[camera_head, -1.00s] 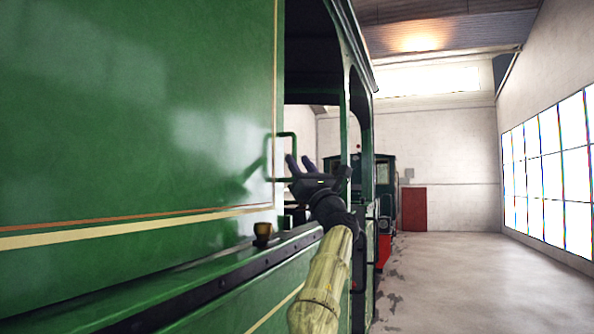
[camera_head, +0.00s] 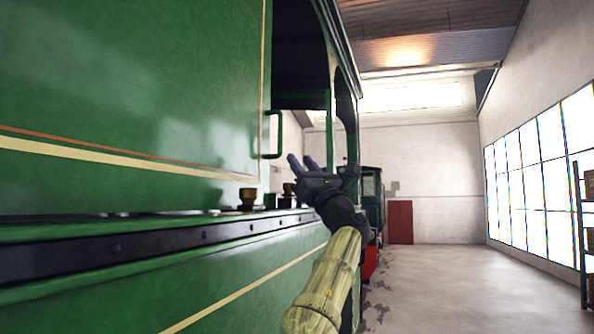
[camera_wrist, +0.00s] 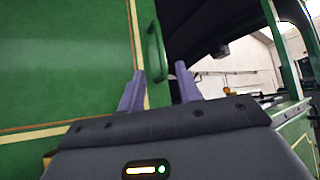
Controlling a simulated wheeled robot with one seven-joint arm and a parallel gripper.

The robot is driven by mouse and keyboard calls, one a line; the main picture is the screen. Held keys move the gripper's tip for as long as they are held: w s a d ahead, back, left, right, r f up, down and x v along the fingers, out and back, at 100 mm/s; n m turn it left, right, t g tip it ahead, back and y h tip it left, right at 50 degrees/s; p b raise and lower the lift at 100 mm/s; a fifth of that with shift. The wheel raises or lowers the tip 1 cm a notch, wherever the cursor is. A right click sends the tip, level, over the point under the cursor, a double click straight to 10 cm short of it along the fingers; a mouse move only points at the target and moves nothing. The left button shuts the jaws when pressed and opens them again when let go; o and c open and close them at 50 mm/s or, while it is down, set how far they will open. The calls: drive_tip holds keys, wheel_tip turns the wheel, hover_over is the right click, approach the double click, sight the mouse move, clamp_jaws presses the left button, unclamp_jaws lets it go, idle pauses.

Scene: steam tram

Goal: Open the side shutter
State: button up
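The side shutter (camera_head: 130,90) is a large green panel with cream and orange lining on the tram's side. Its green bar handle (camera_head: 281,135) stands at the panel's right edge, beside the dark cab opening. My gripper (camera_head: 303,163) is just right of and below the handle, with its fingers apart and empty. In the wrist view, the handle (camera_wrist: 157,50) shows beyond my gripper (camera_wrist: 160,72), roughly in line with the gap between the fingertips. The fingers look apart from the handle.
A dark ledge (camera_head: 150,247) with a brass fitting (camera_head: 248,198) runs below the shutter. A cab post (camera_head: 346,125) stands behind my gripper. The floor (camera_head: 450,280) on the right is clear up to a shelf rack (camera_head: 582,235).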

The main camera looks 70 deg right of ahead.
drive_tip(key=shift+b+v, duration=1.55)
drive_tip(key=shift+v, duration=0.5)
drive_tip(key=shift+c, duration=0.2)
